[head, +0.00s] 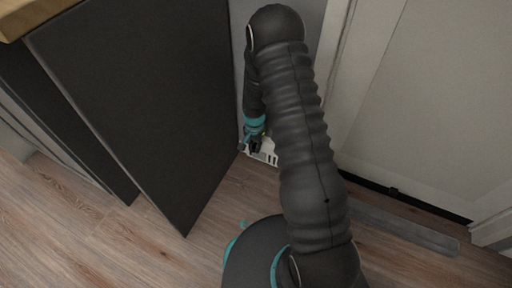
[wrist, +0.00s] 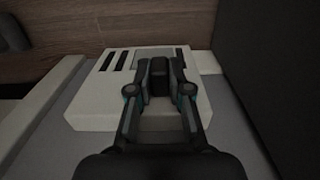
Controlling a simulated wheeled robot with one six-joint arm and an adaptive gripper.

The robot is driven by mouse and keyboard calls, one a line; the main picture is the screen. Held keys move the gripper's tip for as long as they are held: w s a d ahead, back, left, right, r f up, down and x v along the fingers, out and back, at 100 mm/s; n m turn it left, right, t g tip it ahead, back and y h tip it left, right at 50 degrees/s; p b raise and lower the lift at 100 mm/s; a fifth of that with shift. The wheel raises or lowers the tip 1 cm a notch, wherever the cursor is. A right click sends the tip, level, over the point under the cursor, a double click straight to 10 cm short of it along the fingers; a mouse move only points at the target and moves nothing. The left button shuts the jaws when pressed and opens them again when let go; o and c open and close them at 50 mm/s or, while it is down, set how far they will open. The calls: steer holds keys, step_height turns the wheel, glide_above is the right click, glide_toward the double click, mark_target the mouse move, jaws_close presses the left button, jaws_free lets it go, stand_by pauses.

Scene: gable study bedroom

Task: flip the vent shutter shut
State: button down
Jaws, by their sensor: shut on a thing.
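The white vent (wrist: 95,105) fills the middle of the wrist view, mounted on a grey wall surface. Dark open slots (wrist: 113,62) show at its far left. A grey flat part (wrist: 158,54), seemingly the shutter, lies beside them, partly hidden by my fingers. My gripper (wrist: 159,88) is over the vent, its fingers closed around a small dark block, which looks like the shutter's tab (wrist: 159,80). In the head view, my gripper (head: 254,140) is low by the vent (head: 268,155), mostly hidden behind my arm.
A dark cabinet panel (head: 140,90) stands close on the left, and also at the right of the wrist view (wrist: 275,70). A pale door (head: 430,100) is at the right. A grey strip (head: 405,228) lies on the wooden floor (head: 130,245), which is open in front.

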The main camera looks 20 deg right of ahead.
steer(key=c, duration=1.1)
jaws_free()
steer(key=shift+w+a, duration=0.2)
steer(key=shift+a, duration=0.15)
steer(key=shift+d, duration=0.15)
steer(key=shift+r, duration=0.1)
steer(key=shift+r, duration=0.2)
step_height(320, 180, up, 12)
steer(key=shift+f, duration=0.25)
